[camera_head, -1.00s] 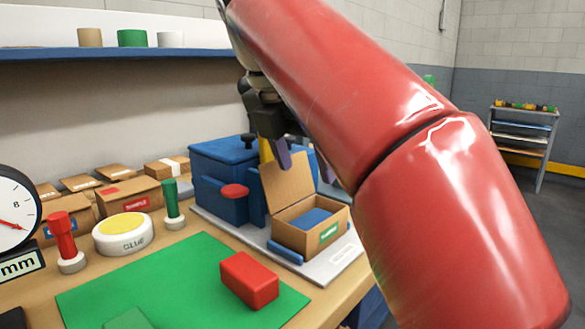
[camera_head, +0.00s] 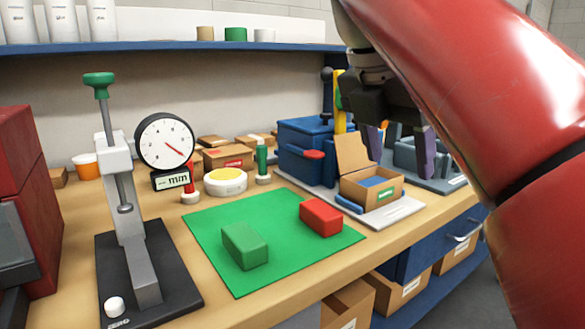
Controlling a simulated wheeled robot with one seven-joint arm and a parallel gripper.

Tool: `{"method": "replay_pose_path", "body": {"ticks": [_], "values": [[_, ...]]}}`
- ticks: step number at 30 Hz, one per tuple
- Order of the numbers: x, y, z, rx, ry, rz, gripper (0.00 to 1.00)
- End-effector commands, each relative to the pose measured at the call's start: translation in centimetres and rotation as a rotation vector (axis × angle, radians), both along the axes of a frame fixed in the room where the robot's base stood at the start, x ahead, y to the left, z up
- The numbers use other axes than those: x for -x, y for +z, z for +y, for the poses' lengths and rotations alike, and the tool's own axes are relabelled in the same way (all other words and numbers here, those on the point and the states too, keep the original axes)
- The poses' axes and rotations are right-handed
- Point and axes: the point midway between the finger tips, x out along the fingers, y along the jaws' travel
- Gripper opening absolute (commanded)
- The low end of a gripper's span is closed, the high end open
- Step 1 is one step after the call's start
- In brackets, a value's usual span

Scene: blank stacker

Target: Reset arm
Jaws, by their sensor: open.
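My gripper (camera_head: 402,146) hangs at the upper right, fingers pointing down and apart, with nothing between them that I can see. It appears above and behind the open cardboard box (camera_head: 363,193), clear of it. My red arm fills the right side of the view and hides what lies behind it. The cardboard box holds something blue and has a green label. A green block (camera_head: 245,245) and a red block (camera_head: 321,217) lie apart on a green mat (camera_head: 210,226).
A dial gauge (camera_head: 165,141) on a stand with a black base (camera_head: 150,285) stands at the left. A blue machine (camera_head: 303,150) stands behind the cardboard box. A blue-edged shelf (camera_head: 170,47) runs along the wall. A blue drawer (camera_head: 430,246) is under the bench.

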Motion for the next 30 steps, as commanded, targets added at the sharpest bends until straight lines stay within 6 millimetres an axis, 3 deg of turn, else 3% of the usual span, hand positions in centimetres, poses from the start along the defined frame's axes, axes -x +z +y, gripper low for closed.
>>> {"method": "replay_pose_path", "body": {"ticks": [11,20,23,30], "values": [[0.3,-2.6,-0.8,-0.081,-0.198,-0.097,0.61],[1.2,-7.4,-1.6,-0.234,-0.516,-0.229,0.61],[2.1,-10.3,-2.0,-0.323,-0.692,-0.287,0.61],[5.6,-20.8,-2.4,-0.641,-1.324,-0.431,0.61]]}}
